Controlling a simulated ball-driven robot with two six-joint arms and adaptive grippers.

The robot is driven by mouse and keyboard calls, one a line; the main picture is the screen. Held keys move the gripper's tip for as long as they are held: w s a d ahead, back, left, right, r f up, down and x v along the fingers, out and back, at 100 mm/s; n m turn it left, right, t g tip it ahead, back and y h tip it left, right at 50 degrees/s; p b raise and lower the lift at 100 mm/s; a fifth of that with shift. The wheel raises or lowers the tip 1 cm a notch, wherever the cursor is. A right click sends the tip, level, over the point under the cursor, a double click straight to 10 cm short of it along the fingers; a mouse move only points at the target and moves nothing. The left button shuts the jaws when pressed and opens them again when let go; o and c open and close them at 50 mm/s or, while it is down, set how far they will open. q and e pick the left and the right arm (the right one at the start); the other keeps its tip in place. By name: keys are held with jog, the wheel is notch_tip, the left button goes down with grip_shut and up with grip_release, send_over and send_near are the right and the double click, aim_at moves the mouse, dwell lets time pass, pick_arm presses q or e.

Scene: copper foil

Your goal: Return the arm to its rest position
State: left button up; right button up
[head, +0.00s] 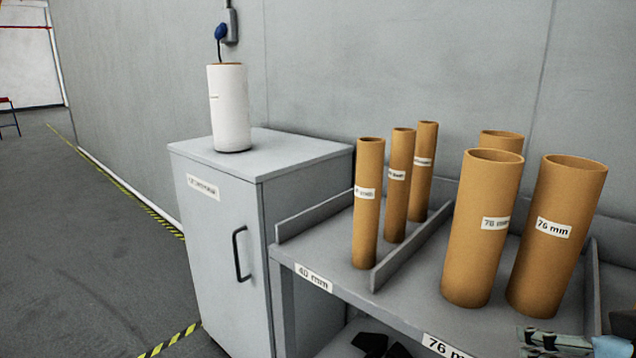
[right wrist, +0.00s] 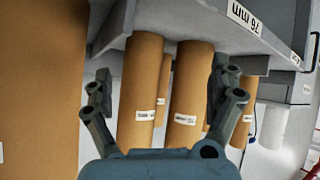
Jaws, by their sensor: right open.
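My right gripper (head: 537,342) shows only in part at the bottom right corner of the head view, by the front of the shelf. In the right wrist view my gripper (right wrist: 163,95) has its two dark fingers spread wide, with nothing between them. That view is upside down. Beyond the fingers stand brown tubes (right wrist: 187,95) on the shelf, apart from the fingertips. A large tube (right wrist: 40,90) fills the left side close by. My left gripper is not in the head view.
The shelf's front edge (head: 335,292) carries 40 mm and 76 mm labels. Three slim tubes (head: 367,205) and three wide tubes (head: 480,230) stand there, split by a divider. A white cylinder (head: 229,110) stands on the grey cabinet (head: 225,240). Floor at left is clear.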

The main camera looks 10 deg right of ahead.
jog(key=s+a+f+n+g+y, duration=0.35)
jog(key=s+a+f+g, duration=0.4)
jog(key=s, duration=0.45)
jog(key=s+d+f, duration=0.1)
jog(key=s+f, duration=0.1)
jog(key=f, duration=1.2)
jog(key=s+d+f, duration=0.1)
jog(key=d+f, duration=0.1)
jog(key=f, duration=1.2)
jog(key=s+f+g, duration=0.1)
jog(key=s+f, duration=1.2)
jog(key=s, duration=0.4)
jog(key=shift+s+d+m, duration=0.25)
jog(key=shift+m, duration=0.1)
